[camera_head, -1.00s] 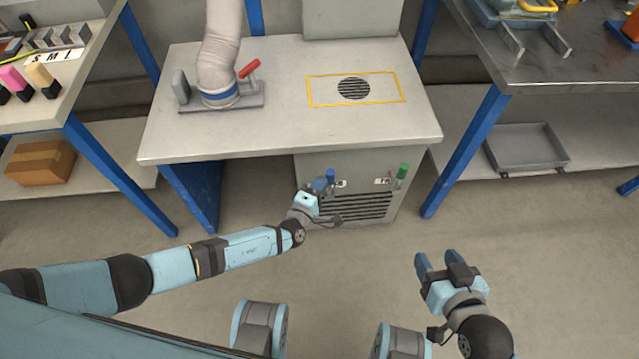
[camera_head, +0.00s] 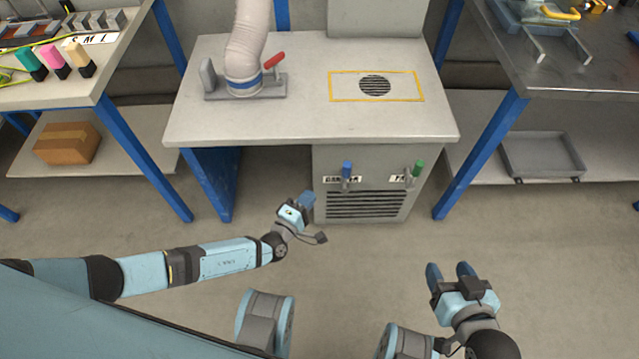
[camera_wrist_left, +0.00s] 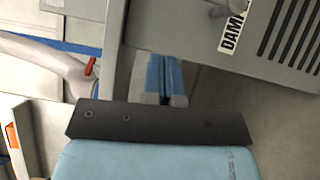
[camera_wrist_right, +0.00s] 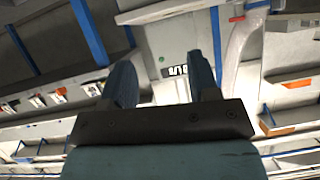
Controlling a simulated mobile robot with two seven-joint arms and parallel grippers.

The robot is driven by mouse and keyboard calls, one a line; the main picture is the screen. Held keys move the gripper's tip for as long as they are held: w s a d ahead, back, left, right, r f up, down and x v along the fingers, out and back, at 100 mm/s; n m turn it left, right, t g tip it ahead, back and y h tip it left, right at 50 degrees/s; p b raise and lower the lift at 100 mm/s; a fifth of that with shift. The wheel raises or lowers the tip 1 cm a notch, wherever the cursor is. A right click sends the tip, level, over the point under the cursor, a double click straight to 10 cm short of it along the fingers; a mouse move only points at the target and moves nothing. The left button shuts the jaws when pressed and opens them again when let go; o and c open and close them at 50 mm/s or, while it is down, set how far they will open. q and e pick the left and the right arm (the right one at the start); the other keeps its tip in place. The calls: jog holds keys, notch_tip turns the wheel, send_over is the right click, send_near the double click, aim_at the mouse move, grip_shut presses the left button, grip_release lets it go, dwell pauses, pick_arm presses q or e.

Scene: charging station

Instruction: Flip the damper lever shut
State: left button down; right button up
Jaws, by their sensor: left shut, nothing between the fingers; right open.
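The damper lever is the blue-tipped lever (camera_head: 346,172) on the front of the grey cabinet, above the vent and at the left label. It stands upright, blue tip on top. In the left wrist view the start of its label, "DAM" (camera_wrist_left: 233,26), shows at the top right, with the grey lever base (camera_wrist_left: 232,8) beside it. My left gripper (camera_head: 306,200) is shut and empty, left of and below the lever, apart from it. Its fingers also show in the left wrist view (camera_wrist_left: 165,80). My right gripper (camera_head: 450,272) is open and empty at the lower right.
A green-tipped lever (camera_head: 417,169) stands right of the damper lever. The bench top (camera_head: 300,110) overhangs the cabinet and carries a hose (camera_head: 248,45) with a red lever (camera_head: 273,60). A vent grille (camera_head: 370,204) lies below the levers. Floor between my grippers is clear.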

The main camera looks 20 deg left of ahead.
pick_arm(q)
jog(key=shift+v, duration=1.2)
jog(key=shift+r, duration=0.1)
